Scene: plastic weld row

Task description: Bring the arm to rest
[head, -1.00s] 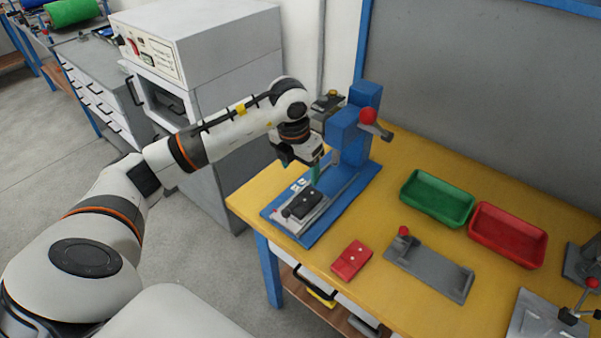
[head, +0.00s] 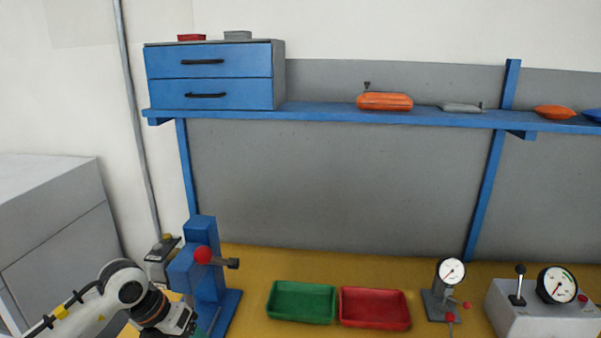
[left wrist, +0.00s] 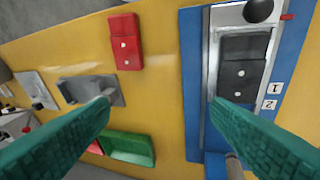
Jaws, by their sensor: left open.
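My left arm (head: 92,303) comes in at the bottom left of the head view, its wrist in front of the blue press (head: 207,275) with the red knob. My left gripper is cut off by the bottom edge there. In the left wrist view the two green fingers of my left gripper (left wrist: 160,106) are wide apart with nothing between them. To the right of the gap lies a black part (left wrist: 243,62) with white dots, in a metal nest on the blue press base (left wrist: 193,75). My right arm is not in view.
In the left wrist view a red block (left wrist: 126,42) and a grey fixture (left wrist: 90,90) lie on the yellow table (left wrist: 160,80). A green tray (head: 302,301) and a red tray (head: 374,307) stand right of the press. A blue shelf (head: 330,115) runs above; gauges (head: 452,271) stand at right.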

